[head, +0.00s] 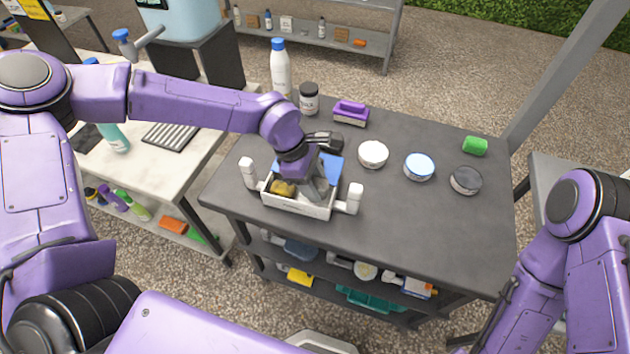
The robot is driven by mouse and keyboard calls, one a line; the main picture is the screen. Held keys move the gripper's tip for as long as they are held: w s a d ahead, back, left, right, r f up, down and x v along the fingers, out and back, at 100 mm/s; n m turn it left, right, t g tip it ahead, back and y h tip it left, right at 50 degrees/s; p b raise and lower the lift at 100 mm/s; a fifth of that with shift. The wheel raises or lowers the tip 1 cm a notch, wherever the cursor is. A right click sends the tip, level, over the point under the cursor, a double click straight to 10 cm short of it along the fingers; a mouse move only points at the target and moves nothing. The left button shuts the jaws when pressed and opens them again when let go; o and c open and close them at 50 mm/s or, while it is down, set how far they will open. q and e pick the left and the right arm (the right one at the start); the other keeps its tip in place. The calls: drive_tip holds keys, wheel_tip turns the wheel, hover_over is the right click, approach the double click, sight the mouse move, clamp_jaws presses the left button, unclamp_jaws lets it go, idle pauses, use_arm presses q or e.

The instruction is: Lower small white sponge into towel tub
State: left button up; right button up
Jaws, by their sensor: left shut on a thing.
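The towel tub (298,208) is a white open box with a white upright handle at each end. It stands on the near left part of the dark table. A yellow-brown piece (283,188) lies inside at the left, and a blue cloth (331,165) shows at the back. My left gripper (313,192) points down into the tub and is shut. The small white sponge is not clearly visible; the gripper and tub wall hide what is between the fingers. My right arm shows at the lower right, but its gripper is out of view.
On the dark table (430,225) stand a white bottle (280,70), a dark jar (309,99), a purple brush (351,113), several round tins (373,154) and a green block (475,146). The table's front right is clear. A shelf below holds supplies.

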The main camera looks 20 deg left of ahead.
use_arm(q)
drive_tip(key=shift+r+p, duration=0.15)
drive_tip(key=shift+p, duration=0.3)
idle(0.3)
drive_tip(key=o, duration=1.1)
drive_tip(key=c, duration=0.4)
wheel_tip(320, 180, up, 9)
drive_tip(key=p, duration=0.9)
